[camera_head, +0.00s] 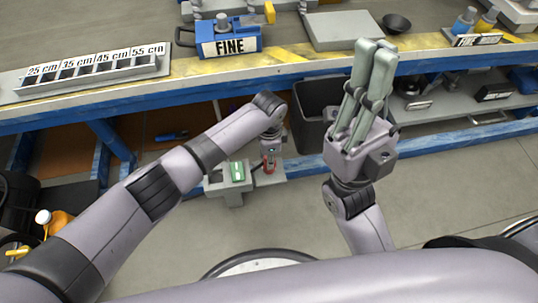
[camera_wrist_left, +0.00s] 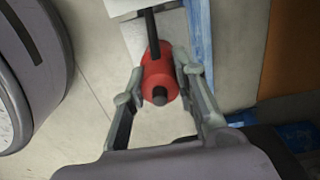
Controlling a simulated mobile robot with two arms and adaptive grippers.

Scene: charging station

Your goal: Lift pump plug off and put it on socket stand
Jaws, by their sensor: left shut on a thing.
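The red plug (camera_wrist_left: 158,68) sits between the two fingers of my left gripper (camera_wrist_left: 160,88) in the left wrist view, with a dark rod or cable running up from it. In the head view the plug shows as a small red piece (camera_head: 268,163) below the left gripper (camera_head: 270,146), low beside the bench. A grey stand (camera_head: 234,199) with a green block (camera_head: 237,171) is next to it. Whether the plug touches the stand is unclear. My right gripper (camera_head: 375,50) is raised, empty, with its fingers close together.
A blue-edged workbench (camera_head: 300,68) crosses the view, holding a blue FINE box (camera_head: 230,45) and a slotted length rack (camera_head: 90,78). A dark bin (camera_head: 310,100) stands behind the grippers. A blue beam (camera_wrist_left: 200,40) runs close to the plug. Open floor lies in front.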

